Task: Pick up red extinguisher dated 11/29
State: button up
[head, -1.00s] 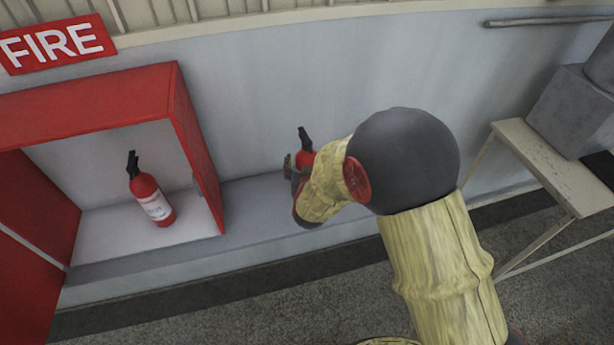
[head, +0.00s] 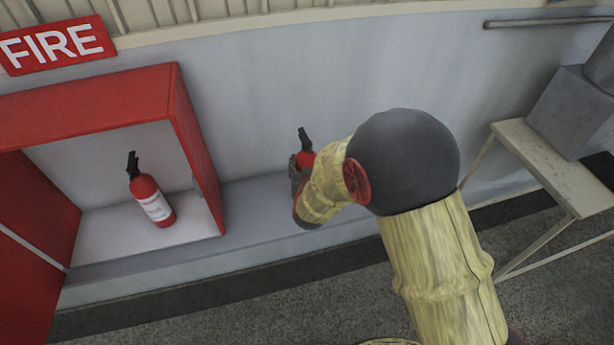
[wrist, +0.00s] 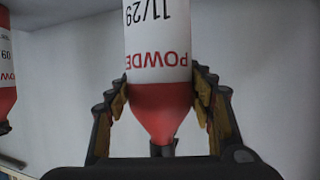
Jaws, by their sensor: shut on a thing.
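The red extinguisher dated 11/29 (wrist: 160,60) fills the middle of the wrist view, its label upside down there with "11/29" and "POWDE" readable. My gripper (wrist: 160,100) has a finger on each side of its red body and is shut on it. In the head view only the black handle and red top of this extinguisher (head: 305,157) show beside my gripper (head: 297,175); my arm hides the rest. It is by the grey wall, at the ledge; I cannot tell whether it touches the ledge.
A second red extinguisher (head: 151,200) stands in the open red cabinet (head: 190,135) to the left; it shows at the wrist view's left edge (wrist: 5,75). A grey ledge (head: 260,200) runs along the wall. A pale table (head: 540,160) stands at right.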

grip_shut()
jog(key=shift+w+r, duration=0.15)
jog(key=shift+r, duration=0.05)
